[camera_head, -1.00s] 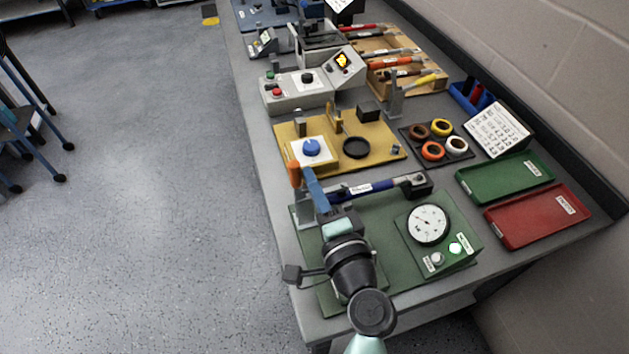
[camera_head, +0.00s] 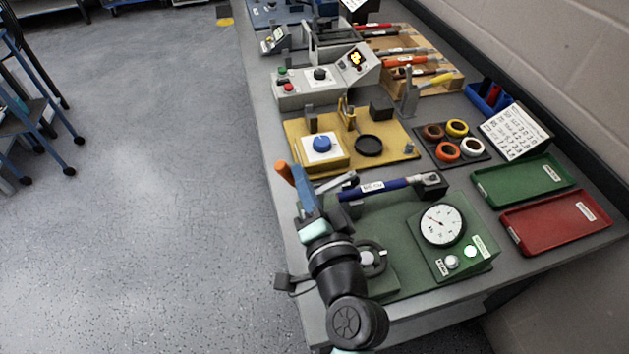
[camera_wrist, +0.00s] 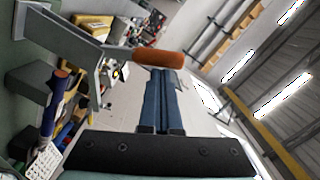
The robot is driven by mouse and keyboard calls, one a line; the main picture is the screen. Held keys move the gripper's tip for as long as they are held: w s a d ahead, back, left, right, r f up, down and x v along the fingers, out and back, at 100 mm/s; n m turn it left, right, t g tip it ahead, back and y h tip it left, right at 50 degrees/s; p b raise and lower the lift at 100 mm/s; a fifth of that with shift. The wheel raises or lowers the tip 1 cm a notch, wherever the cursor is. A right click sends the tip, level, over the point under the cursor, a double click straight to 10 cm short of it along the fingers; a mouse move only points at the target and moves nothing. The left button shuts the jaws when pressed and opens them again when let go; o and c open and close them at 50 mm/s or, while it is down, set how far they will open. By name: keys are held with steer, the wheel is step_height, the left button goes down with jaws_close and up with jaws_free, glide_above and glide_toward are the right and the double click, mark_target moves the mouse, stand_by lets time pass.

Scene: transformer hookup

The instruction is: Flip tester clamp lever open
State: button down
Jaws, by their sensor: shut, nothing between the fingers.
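The tester is a green base (camera_head: 405,225) with a round white dial (camera_head: 442,224) on its right side. A blue-handled wrench (camera_head: 385,187) with a white label lies across its back. The clamp lever has an orange grip (camera_head: 285,173), tilted left near the bench's left edge. In the wrist view the orange grip (camera_wrist: 158,59) lies across, just beyond my fingertips, at the end of a grey metal arm (camera_wrist: 65,38). My gripper (camera_head: 298,172) is shut and empty, with its blue fingers (camera_wrist: 162,78) close beside the grip. I cannot tell whether they touch.
A green tray (camera_head: 520,180) and a red tray (camera_head: 555,222) lie to the right. The floor left of the bench is clear near my arm.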

steer(key=s+a+f+n+b, duration=0.1)
steer(key=a+f+n+b, duration=0.2)
steer(key=a+n+b, duration=0.2)
steer(key=shift+s+f+n+h+b, duration=0.35)
steer(key=shift+n+b, duration=0.65)
steer(key=shift+n, duration=1.1)
